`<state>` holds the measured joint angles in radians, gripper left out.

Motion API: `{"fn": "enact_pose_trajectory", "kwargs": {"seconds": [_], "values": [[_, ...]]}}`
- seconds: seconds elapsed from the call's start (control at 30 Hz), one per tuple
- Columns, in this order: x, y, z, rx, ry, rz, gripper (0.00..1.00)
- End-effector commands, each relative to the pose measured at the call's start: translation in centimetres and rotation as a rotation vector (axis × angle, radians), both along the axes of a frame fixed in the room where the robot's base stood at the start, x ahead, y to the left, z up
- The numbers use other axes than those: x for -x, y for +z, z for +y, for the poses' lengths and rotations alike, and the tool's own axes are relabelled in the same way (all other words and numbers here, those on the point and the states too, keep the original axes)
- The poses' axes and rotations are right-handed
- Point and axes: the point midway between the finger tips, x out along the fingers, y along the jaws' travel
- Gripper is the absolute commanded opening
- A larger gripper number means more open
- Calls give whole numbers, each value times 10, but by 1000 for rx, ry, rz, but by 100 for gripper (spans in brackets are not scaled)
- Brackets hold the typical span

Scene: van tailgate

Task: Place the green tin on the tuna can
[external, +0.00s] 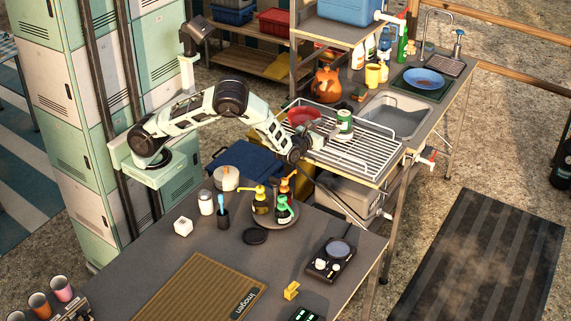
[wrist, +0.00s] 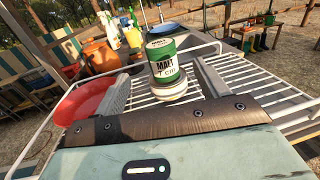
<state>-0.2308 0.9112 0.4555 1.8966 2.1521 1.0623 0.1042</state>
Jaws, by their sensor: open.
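The green tin (external: 344,119), with a white label band, stands upright over the wire rack. In the wrist view the green tin (wrist: 162,60) rests on a low, pale round can (wrist: 171,89), which looks like the tuna can. The tin looks roughly centred on it. My gripper (wrist: 160,75) is open, with one finger on each side of the tin and can. Gaps show between the fingers and the tin, so it is not gripped. In the external view my gripper (external: 318,139) is low over the rack, just left of the tin.
The wire rack (external: 365,150) has a raised rim. A red bowl (external: 304,116) lies on it, close to my left finger in the wrist view. A sink basin (external: 400,118) is to the right. Bottles and an orange jug (external: 327,82) stand behind.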

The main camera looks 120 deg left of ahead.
Motion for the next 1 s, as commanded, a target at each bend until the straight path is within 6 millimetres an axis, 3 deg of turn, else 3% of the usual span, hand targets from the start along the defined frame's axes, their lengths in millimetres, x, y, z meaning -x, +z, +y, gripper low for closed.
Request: {"fn": "enact_pose_trajectory", "kwargs": {"seconds": [0.27, 0.37, 0.47, 0.57, 0.7, 0.8, 0.9, 1.0], "values": [[2, 1, -2, 1, 4, -3, 73], [16, 8, -1, 23, 56, -43, 73], [55, 21, -1, 86, 196, -149, 73], [114, 31, -13, 191, 408, -322, 73], [191, 30, -55, 363, 725, -608, 73], [229, 24, -98, 489, 938, -819, 73], [254, 16, -145, 612, 1143, -1037, 73], [266, 12, -192, 728, 1336, -1248, 73]]}}
